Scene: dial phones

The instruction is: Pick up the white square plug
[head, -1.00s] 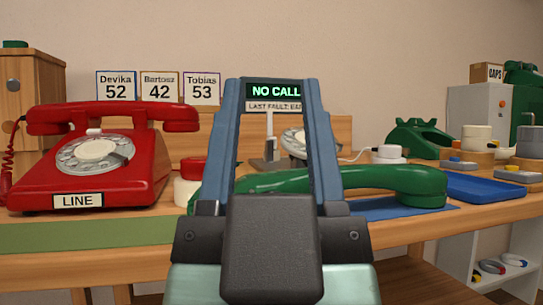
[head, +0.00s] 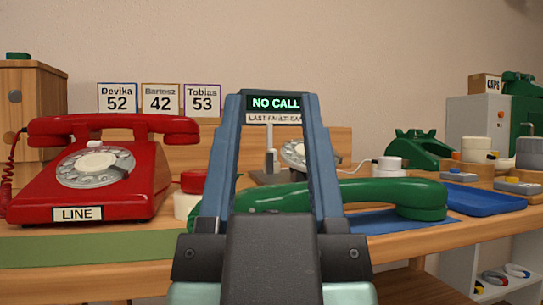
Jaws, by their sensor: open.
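My gripper (head: 276,98) is in the middle of the head view, open and empty, its two blue fingers pointing up and away over the workbench. A small white piece with a pale cable (head: 389,167) sits on the bench to the right of the fingers, apart from them. It may be the white plug, but its shape looks rounded at this size and I cannot tell that it is square. The green handset (head: 380,192) lies behind the fingers, which hide part of it.
A red dial phone (head: 105,170) stands at the left. A red-and-white piece (head: 187,195) is left of the fingers. A display (head: 275,104) reads NO CALL. A green phone (head: 418,150), a blue tray (head: 485,203) and several small parts fill the right. The bench's front edge (head: 130,280) is close.

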